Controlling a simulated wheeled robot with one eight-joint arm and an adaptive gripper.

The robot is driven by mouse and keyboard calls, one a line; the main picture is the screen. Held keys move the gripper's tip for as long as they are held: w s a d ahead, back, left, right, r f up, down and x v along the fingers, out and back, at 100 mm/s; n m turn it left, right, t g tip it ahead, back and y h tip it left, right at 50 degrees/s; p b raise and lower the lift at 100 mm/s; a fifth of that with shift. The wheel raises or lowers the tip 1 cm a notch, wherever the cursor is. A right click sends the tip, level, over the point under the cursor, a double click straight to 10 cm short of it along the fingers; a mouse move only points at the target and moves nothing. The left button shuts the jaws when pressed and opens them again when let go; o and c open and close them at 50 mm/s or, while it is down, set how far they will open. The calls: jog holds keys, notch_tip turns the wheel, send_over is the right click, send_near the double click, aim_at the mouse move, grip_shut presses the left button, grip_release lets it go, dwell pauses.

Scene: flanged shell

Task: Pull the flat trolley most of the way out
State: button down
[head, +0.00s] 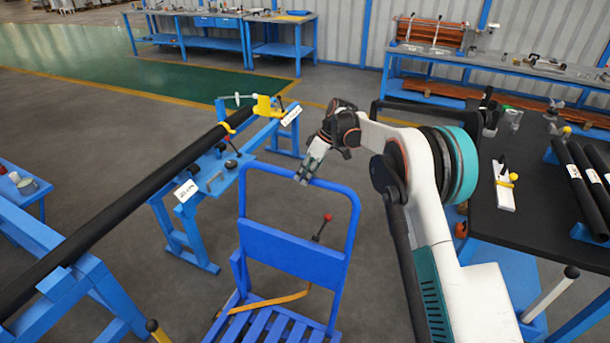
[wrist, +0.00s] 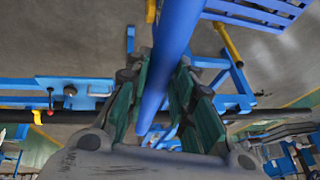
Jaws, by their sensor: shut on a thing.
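The flat trolley (head: 290,255) is blue, with a slatted deck (head: 262,322) and an upright tubular handle frame. It stands at the lower middle of the head view, between the pipe stand and the dark-topped table. My gripper (head: 303,177) is at the top bar of the handle. In the wrist view the blue handle tube (wrist: 172,50) runs between the two green-padded fingers, and my gripper is shut on it. Part of the slatted deck (wrist: 260,10) shows at the top right of the wrist view. The front of the deck is cut off in the head view.
A long black pipe (head: 130,205) lies on blue stands to the left, close to the trolley. A dark-topped table (head: 510,225) with black tubes stands to the right. Blue workbenches (head: 215,40) line the back. Grey floor (head: 90,140) is open at the left.

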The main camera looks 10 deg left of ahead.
jog(key=c, duration=1.4)
grip_release()
jog(key=shift+o, duration=0.2)
jog(key=v, duration=1.2)
jog(key=shift+r, duration=0.1)
